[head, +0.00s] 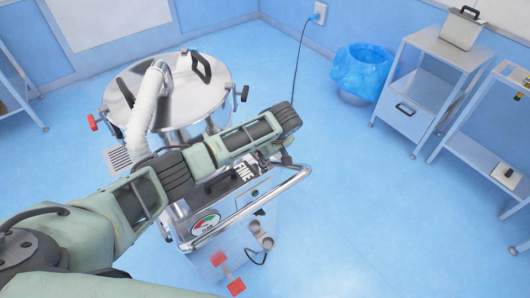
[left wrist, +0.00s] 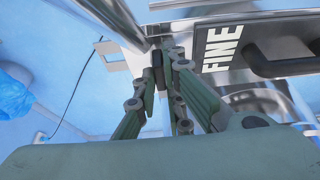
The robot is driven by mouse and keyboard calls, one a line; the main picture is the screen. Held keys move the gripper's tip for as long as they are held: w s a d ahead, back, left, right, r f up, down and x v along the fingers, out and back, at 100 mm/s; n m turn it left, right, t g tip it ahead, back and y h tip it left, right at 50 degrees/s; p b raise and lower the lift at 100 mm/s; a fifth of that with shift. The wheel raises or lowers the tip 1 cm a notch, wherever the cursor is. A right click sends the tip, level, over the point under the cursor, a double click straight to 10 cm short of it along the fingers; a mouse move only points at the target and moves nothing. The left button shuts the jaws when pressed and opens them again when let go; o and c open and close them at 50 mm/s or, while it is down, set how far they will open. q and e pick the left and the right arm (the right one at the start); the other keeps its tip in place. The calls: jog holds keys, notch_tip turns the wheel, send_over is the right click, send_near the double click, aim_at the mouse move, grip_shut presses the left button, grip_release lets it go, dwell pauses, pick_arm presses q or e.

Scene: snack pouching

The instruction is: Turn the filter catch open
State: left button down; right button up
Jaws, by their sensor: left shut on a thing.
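My left gripper (head: 277,158) is at the right front of the steel machine, beside the black filter panel (head: 246,170) lettered FINE. In the left wrist view the gripper (left wrist: 166,62) is shut on a small dark piece, the filter catch (left wrist: 157,66), beside the left end of the filter panel (left wrist: 218,42). The fingers cover much of the catch, so its exact angle is hard to tell. The filter panel has a black handle (left wrist: 275,62). In the head view my arm and gripper hide the catch. My right gripper is not in view.
The machine has a round steel lid (head: 190,85), a white hose (head: 143,110), a bent rail (head: 290,185) around its front and a red-green gauge (head: 205,225). A blue-lined bin (head: 360,72) and steel carts (head: 425,95) stand at the right. The floor between is clear.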

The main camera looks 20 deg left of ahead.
pick_arm(q)
jog(key=c, duration=2.2)
grip_release()
jog(key=o, duration=0.4)
jog(key=shift+c, duration=0.2)
jog(key=shift+r, duration=0.15)
jog(key=shift+s+d+r, duration=0.15)
jog(key=shift+d+r, duration=0.05)
jog(key=shift+r, duration=0.15)
jog(key=v, duration=1.1)
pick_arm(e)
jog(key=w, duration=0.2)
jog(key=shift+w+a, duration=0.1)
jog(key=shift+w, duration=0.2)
pick_arm(q)
jog(key=shift+f, duration=0.1)
